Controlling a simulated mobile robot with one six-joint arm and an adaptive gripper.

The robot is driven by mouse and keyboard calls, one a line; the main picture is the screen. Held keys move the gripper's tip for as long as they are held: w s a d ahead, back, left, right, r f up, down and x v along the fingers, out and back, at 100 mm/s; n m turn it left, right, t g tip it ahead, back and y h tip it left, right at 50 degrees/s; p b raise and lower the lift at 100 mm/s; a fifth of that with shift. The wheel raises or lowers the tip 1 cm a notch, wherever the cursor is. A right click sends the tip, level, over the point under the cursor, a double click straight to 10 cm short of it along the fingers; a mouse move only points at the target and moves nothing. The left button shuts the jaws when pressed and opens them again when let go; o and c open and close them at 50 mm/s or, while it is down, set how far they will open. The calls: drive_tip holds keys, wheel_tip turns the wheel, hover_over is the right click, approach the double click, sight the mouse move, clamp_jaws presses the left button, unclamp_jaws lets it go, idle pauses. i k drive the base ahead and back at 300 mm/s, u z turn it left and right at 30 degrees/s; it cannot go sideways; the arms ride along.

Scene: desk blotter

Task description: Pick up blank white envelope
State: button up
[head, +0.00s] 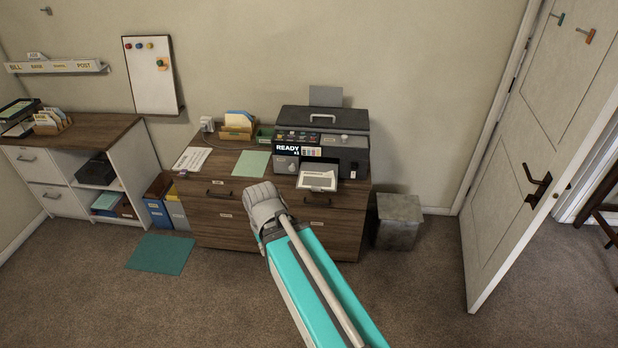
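I cannot single out a blank white envelope for certain. A wooden holder (237,133) at the back of the brown cabinet top holds upright white, yellow and blue paper pieces (240,117). A white flat item with dark marks (192,158) lies at the cabinet's left end, and a pale green sheet (251,164) lies right of it. My teal arm reaches up from the bottom toward the cabinet front and ends in a rounded grey part. No gripper fingers show, so I cannot see whether anything is held.
A dark printer (322,125) marked READY stands on the cabinet's right, with a pale-framed panel (318,180) at its front. A grey bin (398,221) stands right of the cabinet. An open white door (540,140) is at right.

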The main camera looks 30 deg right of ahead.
sight(308, 179)
drive_tip(key=i, duration=0.85)
drive_tip(key=z, duration=0.05)
